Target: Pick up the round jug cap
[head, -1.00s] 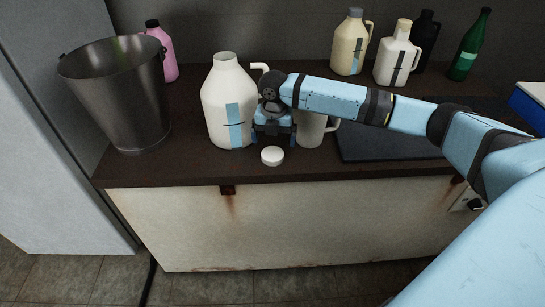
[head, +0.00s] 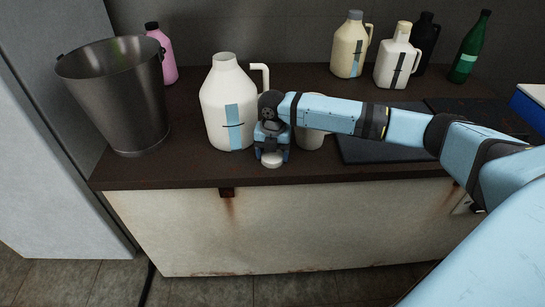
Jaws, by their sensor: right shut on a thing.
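The round white jug cap (head: 272,160) is at the front of the dark counter, near its front edge. My right gripper (head: 272,154) is directly above the cap, pointing down, with its fingers shut on it. The cap's upper part is hidden by the gripper; I cannot tell whether it still touches the counter. The large white jug (head: 228,106) with a blue strip stands just left of the gripper, its neck uncovered. My left gripper is not in view.
A metal bucket (head: 122,100) and a pink bottle (head: 160,55) stand at the left. A pale mug (head: 309,138) is partly hidden behind my right arm. A dark board (head: 370,150) lies to the right. Several bottles, including a green bottle (head: 468,50), stand at the back right.

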